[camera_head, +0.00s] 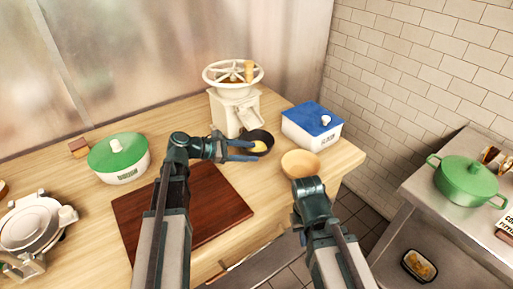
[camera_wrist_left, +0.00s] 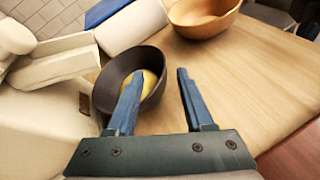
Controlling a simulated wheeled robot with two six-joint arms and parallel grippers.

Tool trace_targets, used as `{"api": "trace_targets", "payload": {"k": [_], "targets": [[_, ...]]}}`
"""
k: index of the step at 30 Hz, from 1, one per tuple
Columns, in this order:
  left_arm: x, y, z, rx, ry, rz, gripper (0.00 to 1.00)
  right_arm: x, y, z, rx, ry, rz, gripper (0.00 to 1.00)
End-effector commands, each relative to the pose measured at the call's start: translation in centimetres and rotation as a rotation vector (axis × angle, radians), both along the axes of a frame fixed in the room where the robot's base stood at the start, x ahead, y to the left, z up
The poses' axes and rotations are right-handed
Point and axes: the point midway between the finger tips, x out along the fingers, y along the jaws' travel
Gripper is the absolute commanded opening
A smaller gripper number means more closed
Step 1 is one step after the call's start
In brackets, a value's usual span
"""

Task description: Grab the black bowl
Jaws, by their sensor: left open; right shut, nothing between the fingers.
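The black bowl (camera_head: 267,136) stands upright on the wooden counter, in front of the white grinder, with a yellow item (camera_head: 259,146) inside. It also shows in the left wrist view (camera_wrist_left: 112,72), where the yellow item (camera_wrist_left: 149,83) is partly hidden by a finger. My left gripper (camera_head: 256,150) is open at the bowl's near side. In the left wrist view (camera_wrist_left: 157,85) one finger overlaps the bowl and the other is over bare counter to its right. I cannot tell whether the finger touches the bowl. My right gripper (camera_head: 309,186) is shut and empty, at the near side of a wooden bowl (camera_head: 299,163).
The white grinder (camera_head: 238,110) stands behind the black bowl. A white box with a blue lid (camera_head: 313,118) is to the right. A brown board (camera_head: 225,208) lies in front; a green-lidded pot (camera_head: 119,157) is left. A green pot (camera_head: 467,180) stands on the side table.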

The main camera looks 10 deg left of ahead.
Motion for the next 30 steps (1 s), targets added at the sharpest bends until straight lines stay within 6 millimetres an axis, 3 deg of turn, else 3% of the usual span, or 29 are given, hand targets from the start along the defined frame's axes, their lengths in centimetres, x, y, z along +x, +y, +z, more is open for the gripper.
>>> {"api": "trace_targets", "payload": {"k": [9, 16, 17, 25, 30], "targets": [[1.9, -3.5, -2.0, 0.000, 0.000, -0.003, 0.52, 0.0, 0.0, -2.0, 0.000, 0.000, 0.000, 0.00], [2.1, -3.7, -1.9, 0.000, 0.000, 0.000, 0.52, 0.0, 0.0, -1.9, 0.000, 0.000, 0.000, 0.00], [2.1, -3.7, -1.9, 0.000, 0.000, 0.000, 0.50, 0.0, 0.0, -1.9, 0.000, 0.000, 0.000, 0.00], [2.0, -3.7, -1.9, 0.000, 0.000, 0.000, 0.01, 0.0, 0.0, -1.9, 0.000, 0.000, 0.000, 0.00], [2.0, -3.7, -1.9, 0.001, 0.001, -0.001, 0.00, 0.0, 0.0, -1.9, 0.000, 0.000, 0.000, 0.00]]}}
